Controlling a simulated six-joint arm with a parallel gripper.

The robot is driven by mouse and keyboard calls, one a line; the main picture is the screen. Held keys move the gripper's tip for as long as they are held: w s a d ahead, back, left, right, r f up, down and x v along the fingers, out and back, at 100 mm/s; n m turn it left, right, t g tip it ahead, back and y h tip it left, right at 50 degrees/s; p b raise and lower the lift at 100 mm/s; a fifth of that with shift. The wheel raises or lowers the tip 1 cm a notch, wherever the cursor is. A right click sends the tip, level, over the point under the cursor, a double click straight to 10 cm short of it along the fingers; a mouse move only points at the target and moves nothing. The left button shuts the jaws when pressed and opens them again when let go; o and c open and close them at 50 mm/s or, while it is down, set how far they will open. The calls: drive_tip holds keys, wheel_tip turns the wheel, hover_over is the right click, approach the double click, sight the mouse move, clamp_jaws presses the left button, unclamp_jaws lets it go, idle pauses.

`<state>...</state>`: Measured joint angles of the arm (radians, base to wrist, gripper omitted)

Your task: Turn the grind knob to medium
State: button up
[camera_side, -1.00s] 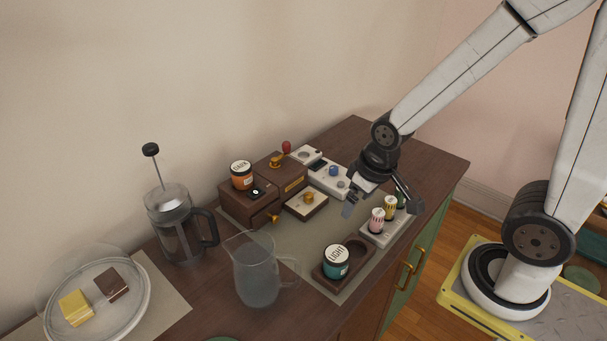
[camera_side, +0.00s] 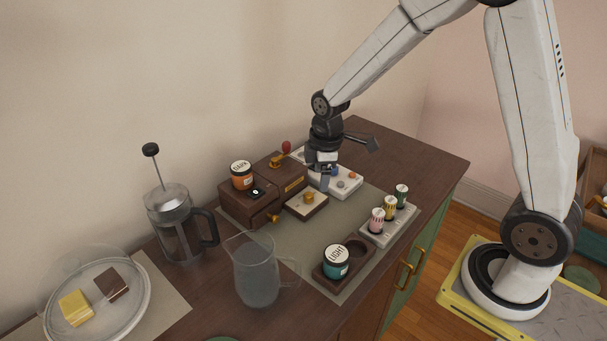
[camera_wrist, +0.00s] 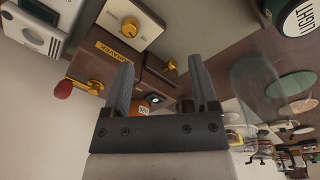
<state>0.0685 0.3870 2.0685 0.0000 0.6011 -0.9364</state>
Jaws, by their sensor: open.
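A brass knob (camera_side: 308,197) sits on a cream panel with a dark wooden base (camera_side: 300,212), in front of the wooden grinder (camera_side: 262,178). I take it for the grind knob; its marks are too small to read. In the wrist view the knob (camera_wrist: 130,27) is at the top, left of centre, on its cream face (camera_wrist: 152,27). My gripper (camera_side: 324,184) is open and empty, pointing down above and just behind the panel, beside the white button unit. In the wrist view my two fingers (camera_wrist: 161,64) are spread apart, and the knob lies beyond them, untouched.
The white unit (camera_side: 349,187) with blue and orange buttons stands close to my gripper. The grinder has a red-tipped crank (camera_side: 286,147) and an orange jar (camera_side: 241,176). A teal jar (camera_side: 336,262), a spice rack (camera_side: 377,238) and a glass pitcher (camera_side: 256,270) stand nearer. The mat's middle is clear.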

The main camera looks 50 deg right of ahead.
sight(308, 195)
drive_tip(key=w+n, duration=0.2)
drive_tip(key=w+d+f+n, duration=0.1)
drive_tip(key=n, duration=0.1)
drive_tip(key=w+d+f+n+g, duration=0.1)
drive_tip(key=w, duration=0.1)
drive_tip(key=shift+w+d+f+n, duration=0.1)
drive_tip(key=shift+w+f+n, duration=0.15)
drive_tip(key=shift+w+n, duration=0.15)
drive_tip(key=shift+s+f, duration=0.1)
drive_tip(key=shift+f, duration=3.8)
clamp_jaws()
